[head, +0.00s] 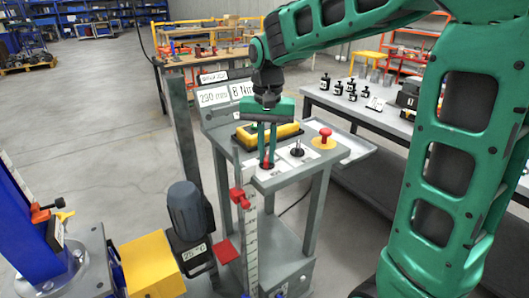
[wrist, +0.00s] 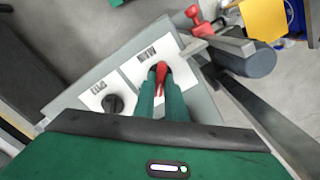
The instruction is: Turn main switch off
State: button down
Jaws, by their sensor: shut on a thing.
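The main switch is a red knob (wrist: 161,70) on a white plate with a MAIN label, on the grey control panel (wrist: 213,108). In the wrist view its red handle shows between my two green fingers, pointing back toward my palm. My gripper (head: 266,162) reaches straight down onto the panel's left front part and is shut on this knob. In the head view the fingers hide most of the knob; a little red (head: 265,166) shows at their tips.
A black knob (head: 297,150) sits beside the switch, then a red mushroom button (head: 325,136) on yellow. A yellow-and-black pendant (head: 284,133) lies behind. A ruler post with a red clamp (head: 240,196) and a dark motor (head: 190,212) stand in front-left. Open floor (head: 100,120) lies left.

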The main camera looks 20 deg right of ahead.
aim_at(267, 155)
jog(key=m, duration=0.5)
jog(key=shift+m, duration=2.3)
jog(key=shift+w+a+r, duration=0.1)
jog(key=c, duration=1.8)
grip_release()
notch_tip(267, 155, up, 11)
jog(key=shift+f, duration=0.2)
